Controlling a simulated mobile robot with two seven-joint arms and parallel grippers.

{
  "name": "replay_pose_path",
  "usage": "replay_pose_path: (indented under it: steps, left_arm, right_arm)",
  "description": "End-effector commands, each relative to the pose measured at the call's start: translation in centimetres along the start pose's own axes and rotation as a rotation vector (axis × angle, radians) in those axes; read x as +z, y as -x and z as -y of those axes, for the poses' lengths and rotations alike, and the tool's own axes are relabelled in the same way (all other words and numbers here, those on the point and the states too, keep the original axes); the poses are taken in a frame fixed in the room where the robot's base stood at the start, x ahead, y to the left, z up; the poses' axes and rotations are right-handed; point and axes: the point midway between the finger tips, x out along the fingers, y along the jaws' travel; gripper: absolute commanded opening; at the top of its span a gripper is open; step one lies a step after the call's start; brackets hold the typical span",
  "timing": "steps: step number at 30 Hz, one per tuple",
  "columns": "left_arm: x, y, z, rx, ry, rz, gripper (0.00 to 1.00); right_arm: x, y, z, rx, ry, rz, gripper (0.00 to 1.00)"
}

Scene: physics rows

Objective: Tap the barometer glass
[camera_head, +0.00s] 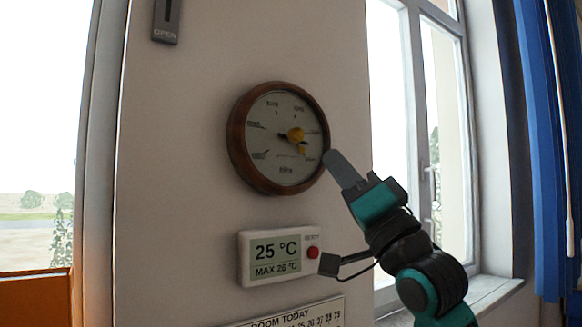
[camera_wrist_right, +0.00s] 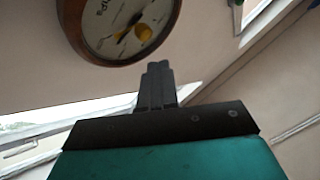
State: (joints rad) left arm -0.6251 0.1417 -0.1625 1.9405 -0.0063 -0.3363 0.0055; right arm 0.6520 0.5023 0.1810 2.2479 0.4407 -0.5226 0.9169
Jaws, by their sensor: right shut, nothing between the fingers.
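The barometer (camera_head: 283,170) hangs on the wall in the head view, round with a brown wooden rim and a pale dial. A yellow sun-like mark and dark hands show on its glass. It also shows at the top of the right wrist view (camera_wrist_right: 105,30), partly cut off. My right gripper (camera_head: 336,160) is shut and empty. Its fingertips are close to the lower right rim of the barometer in the head view; I cannot tell whether they touch. In the right wrist view the closed fingers (camera_wrist_right: 157,68) point toward the wall just below the rim. My left gripper is not in view.
A white thermometer box (camera_head: 273,273) with a red button is on the wall below the barometer. A calendar sheet (camera_head: 305,316) is under it. Windows stand on both sides, with a blue curtain (camera_head: 545,120) at right.

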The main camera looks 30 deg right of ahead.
Motion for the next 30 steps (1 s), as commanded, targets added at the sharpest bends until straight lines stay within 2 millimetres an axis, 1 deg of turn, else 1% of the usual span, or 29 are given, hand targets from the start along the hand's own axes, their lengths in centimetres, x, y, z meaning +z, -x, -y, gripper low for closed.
replay_pose_path:
  steps: [9,15,21,30]
  left_arm:
    - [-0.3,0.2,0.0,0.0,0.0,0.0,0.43]
    - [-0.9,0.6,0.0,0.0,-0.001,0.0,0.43]
    - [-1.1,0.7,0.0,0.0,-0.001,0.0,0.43]
    - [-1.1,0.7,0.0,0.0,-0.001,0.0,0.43]
  right_arm:
    - [2.3,-3.2,-2.3,0.001,-0.001,0.001,0.0]
    - [3.3,-4.8,-3.3,0.0,-0.001,0.001,0.0]
    - [3.9,-5.3,-3.8,0.0,0.0,0.001,0.0]
    - [4.0,-5.3,-3.9,-0.001,0.0,0.001,0.0]
